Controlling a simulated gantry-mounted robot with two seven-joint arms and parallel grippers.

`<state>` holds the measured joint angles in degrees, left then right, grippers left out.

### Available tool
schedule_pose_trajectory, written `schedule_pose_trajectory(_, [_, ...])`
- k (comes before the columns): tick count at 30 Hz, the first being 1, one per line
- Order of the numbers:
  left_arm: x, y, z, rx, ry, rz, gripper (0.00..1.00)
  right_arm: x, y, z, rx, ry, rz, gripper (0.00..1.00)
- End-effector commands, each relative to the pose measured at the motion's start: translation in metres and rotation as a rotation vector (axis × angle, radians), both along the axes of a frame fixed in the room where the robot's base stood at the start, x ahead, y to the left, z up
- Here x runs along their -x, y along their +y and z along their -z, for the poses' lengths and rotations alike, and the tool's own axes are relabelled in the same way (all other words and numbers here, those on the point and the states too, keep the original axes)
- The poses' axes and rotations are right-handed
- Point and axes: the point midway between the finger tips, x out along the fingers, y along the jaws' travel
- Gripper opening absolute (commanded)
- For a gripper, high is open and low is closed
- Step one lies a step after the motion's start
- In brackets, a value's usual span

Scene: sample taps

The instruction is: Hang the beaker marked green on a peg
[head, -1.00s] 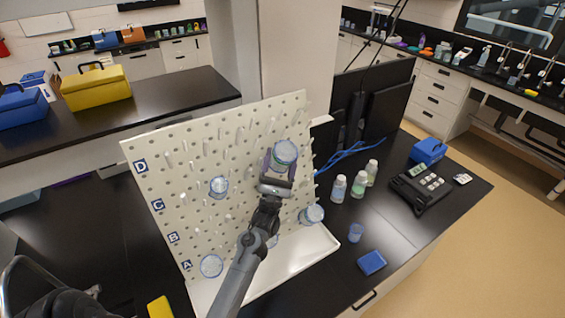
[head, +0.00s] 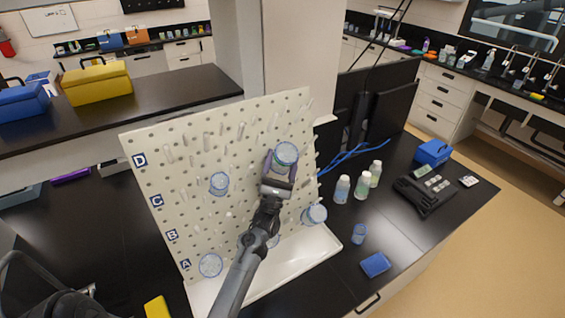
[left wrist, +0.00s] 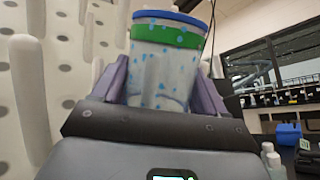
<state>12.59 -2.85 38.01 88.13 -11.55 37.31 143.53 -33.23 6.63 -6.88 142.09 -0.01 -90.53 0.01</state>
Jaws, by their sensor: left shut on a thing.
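My left gripper (head: 276,176) is shut on a clear beaker with a green band (head: 285,154), in front of the upper right part of the white pegboard (head: 200,218). I cannot tell whether the beaker touches a peg. My right gripper is not in view.
Other beakers hang on the board, one at mid-left (head: 219,183), one at lower left (head: 210,265) and one at the right edge (head: 314,214). A white tray (head: 318,256) lies below. Bottles (head: 361,186), a small blue cup (head: 359,233) and monitors (head: 385,110) stand to the right.

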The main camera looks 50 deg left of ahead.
Motion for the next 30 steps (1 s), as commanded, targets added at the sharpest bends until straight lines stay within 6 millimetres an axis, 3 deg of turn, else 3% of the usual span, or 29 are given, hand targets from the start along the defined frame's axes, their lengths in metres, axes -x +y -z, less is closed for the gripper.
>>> schedule_pose_trajectory(8, [0.003,0.005,0.003,0.002,0.005,-0.011,0.44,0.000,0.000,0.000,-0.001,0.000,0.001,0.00])
schedule_pose_trajectory(9, [0.003,0.005,0.003,0.002,0.005,-0.011,0.77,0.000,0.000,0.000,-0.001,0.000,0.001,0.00])
schedule_pose_trajectory(14, [0.003,0.006,0.004,0.002,0.006,-0.012,1.00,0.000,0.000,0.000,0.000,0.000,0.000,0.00])
schedule_pose_trajectory(23, [0.003,0.005,0.007,0.003,0.007,-0.011,1.00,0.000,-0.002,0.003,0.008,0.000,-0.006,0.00])
schedule_pose_trajectory(30, [0.001,-0.008,0.029,0.006,0.007,0.005,1.00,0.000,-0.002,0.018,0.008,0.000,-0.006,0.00])
